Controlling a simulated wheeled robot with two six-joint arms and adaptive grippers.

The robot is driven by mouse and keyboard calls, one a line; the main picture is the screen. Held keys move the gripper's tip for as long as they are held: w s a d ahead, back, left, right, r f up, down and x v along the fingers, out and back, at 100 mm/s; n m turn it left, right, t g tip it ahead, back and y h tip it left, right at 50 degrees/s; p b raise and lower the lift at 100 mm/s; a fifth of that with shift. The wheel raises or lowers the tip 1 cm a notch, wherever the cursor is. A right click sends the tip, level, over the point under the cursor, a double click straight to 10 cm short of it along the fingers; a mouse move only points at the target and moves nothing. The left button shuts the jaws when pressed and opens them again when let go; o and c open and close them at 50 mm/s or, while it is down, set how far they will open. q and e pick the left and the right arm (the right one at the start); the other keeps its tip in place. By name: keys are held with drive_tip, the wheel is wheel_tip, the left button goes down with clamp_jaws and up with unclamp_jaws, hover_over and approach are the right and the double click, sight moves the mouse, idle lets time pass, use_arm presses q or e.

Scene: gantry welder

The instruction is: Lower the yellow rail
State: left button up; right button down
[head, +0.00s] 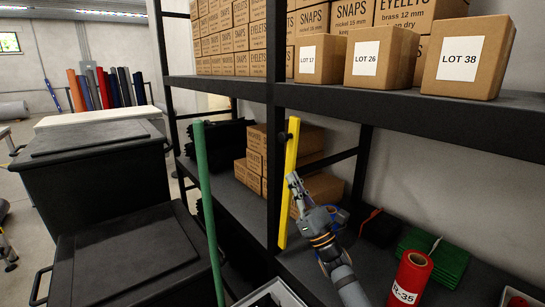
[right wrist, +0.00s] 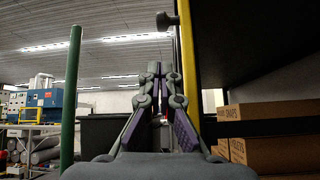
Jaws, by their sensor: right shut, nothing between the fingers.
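The yellow rail (head: 291,150) stands upright, slightly tilted, against the dark shelf post. A dark knob (head: 285,136) sticks out near its top. In the right wrist view the rail (right wrist: 187,55) runs down just right of the fingers, and the knob (right wrist: 166,21) is above the fingertips. My right gripper (head: 293,178) is shut and empty, its tip overlapping the rail below the knob in the head view. It also shows in the right wrist view (right wrist: 155,70). I cannot tell whether it touches the rail. My left gripper is not in view.
A green post (head: 209,200) stands left of the rail. Dark shelving (head: 400,103) holds cartons, including the LOT 38 box (head: 468,58). A red roll (head: 410,278) and green folded cloth (head: 433,258) lie right of my arm. Black bins (head: 95,170) stand at left.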

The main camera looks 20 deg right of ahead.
drive_tip(key=p+x, duration=0.3)
drive_tip(key=x, duration=0.7)
drive_tip(key=shift+s+d+r+p, duration=0.1)
drive_tip(key=shift+s+r+p, duration=0.1)
drive_tip(key=shift+p, duration=0.15)
drive_tip(key=shift+f, duration=0.1)
